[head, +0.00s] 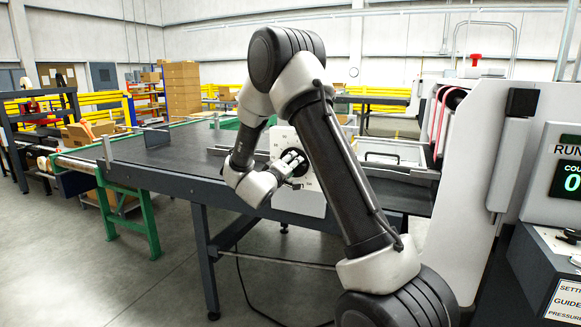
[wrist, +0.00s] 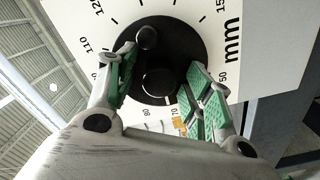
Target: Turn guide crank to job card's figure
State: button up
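The guide crank (wrist: 180,50) is a black disc with a round knob (wrist: 147,38) near its upper rim and a round central hub (wrist: 158,82). It sits on a white millimetre dial plate (wrist: 262,22), which also shows on the table's side in the head view (head: 312,203). A small orange mark (wrist: 179,122) lies near the 70. My gripper (wrist: 163,68) is open, with one green-padded finger on each side of the disc. The left finger's tip is near the knob; contact cannot be told. In the head view my gripper (head: 292,166) is at the dial. A card (head: 566,300) reading "SETTI", "GUIDE" and "PRESSURE" is cut off; no figure is readable.
The dark conveyor table (head: 185,158) extends behind my arm. A grey machine housing (head: 478,150) stands close at right, beside a panel with a RUN display (head: 568,165). A cable (head: 270,255) runs below the table. The floor at front left is clear.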

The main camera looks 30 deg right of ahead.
jog(key=v, duration=1.2)
dwell(0.3)
